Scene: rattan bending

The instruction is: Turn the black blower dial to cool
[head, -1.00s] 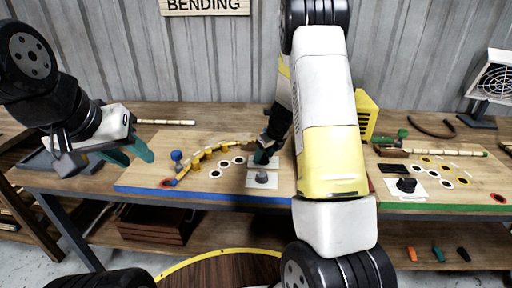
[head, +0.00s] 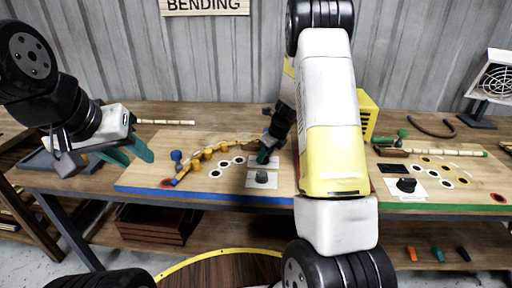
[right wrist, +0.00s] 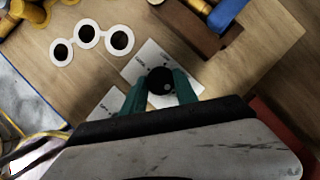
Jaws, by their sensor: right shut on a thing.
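The black blower dial (right wrist: 158,78) sits on a white label card (right wrist: 139,65) in the right wrist view. My right gripper (right wrist: 159,86) has its teal fingers on either side of the dial, shut on it. The print on the card is too small to read surely. In the head view my right gripper (head: 266,156) is low over the blue-edged board and hides this dial. A dark grey knob (head: 262,177) stands on a card just in front. My left gripper (head: 134,154) is open and empty, at the board's left.
A rattan strip (head: 218,147) curves along yellow pegs beside white rings with black centres (head: 226,163). On the right, a green-edged board (head: 471,185) carries another black knob (head: 406,185). A yellow box (head: 367,115) stands behind my right arm.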

